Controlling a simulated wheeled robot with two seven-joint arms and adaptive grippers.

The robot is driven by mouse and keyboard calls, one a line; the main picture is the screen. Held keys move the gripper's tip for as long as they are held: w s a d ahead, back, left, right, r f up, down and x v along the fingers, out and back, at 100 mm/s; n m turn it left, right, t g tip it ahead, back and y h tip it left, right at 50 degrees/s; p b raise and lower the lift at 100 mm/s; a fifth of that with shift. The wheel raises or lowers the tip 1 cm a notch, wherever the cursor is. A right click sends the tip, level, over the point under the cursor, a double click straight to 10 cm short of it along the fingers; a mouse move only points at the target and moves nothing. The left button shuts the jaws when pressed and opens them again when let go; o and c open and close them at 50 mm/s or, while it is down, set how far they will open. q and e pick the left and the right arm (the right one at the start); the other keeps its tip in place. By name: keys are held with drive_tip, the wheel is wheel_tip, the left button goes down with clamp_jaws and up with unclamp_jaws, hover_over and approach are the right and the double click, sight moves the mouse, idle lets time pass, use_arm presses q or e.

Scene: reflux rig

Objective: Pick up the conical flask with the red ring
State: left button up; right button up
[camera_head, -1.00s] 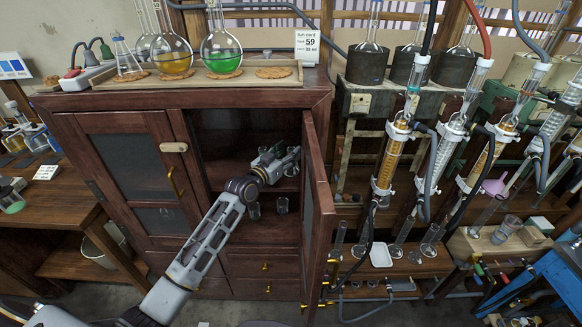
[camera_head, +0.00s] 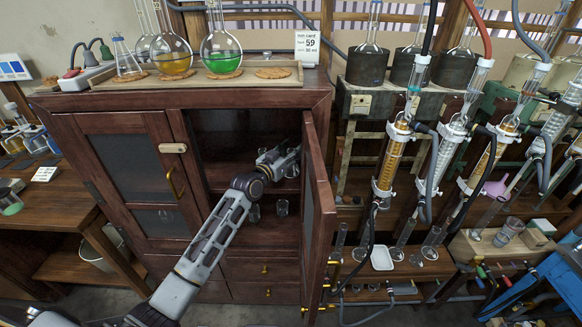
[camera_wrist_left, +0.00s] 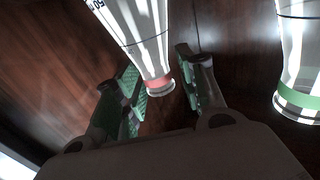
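My left gripper (camera_wrist_left: 157,70) is open around the neck, and I see a gap at the right finger. I cannot tell whether the left finger touches the glass. In the head view my left gripper (camera_head: 281,160) is inside the open cabinet (camera_head: 222,118), partly behind the open door (camera_head: 318,215). The red-ringed flask cannot be made out there. My right gripper is not in view.
A second flask with a green ring (camera_wrist_left: 296,99) stands to the right in the left wrist view. Small glass vessels (camera_head: 282,207) stand on the lower shelf, beneath my gripper. The open door is close to my gripper's right. Round flasks (camera_head: 221,52) stand on the cabinet top.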

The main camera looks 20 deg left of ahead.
use_arm(q)
drive_tip(key=c, duration=0.7)
drive_tip(key=shift+r, duration=0.25)
clamp_jaws()
drive_tip(key=shift+r, duration=0.65)
wheel_tip(320, 180, up, 8)
drive_tip(key=shift+r, duration=0.15)
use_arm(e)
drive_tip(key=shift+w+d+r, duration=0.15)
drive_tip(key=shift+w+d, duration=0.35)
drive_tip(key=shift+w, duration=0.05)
